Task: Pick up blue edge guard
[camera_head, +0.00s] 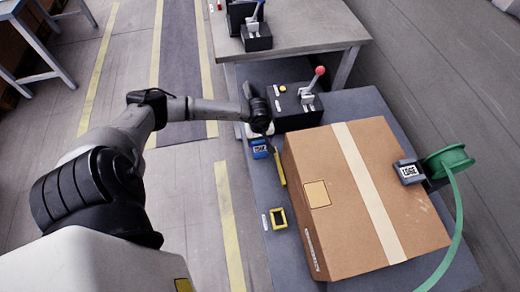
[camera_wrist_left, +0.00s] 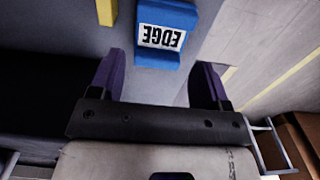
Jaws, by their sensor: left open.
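The blue edge guard (camera_head: 260,149) lies on the grey table just beyond the end of my left arm in the head view. In the left wrist view the blue edge guard (camera_wrist_left: 165,32) carries a white label reading "EDGE" and sits ahead of my fingers, roughly centred between them. My left gripper (camera_wrist_left: 160,80) is open and empty, with its two dark fingers apart and not touching the guard. In the head view the left gripper is mostly hidden behind the wrist. My right gripper is in neither view.
A large taped cardboard box (camera_head: 350,200) fills much of the table (camera_head: 258,205). A black box with a red-knobbed lever (camera_head: 318,72) stands behind. A yellow bar (camera_head: 279,167) lies beside the blue guard. A yellow-framed piece (camera_head: 277,218) lies nearer. A green strap reel (camera_head: 448,160) is at right.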

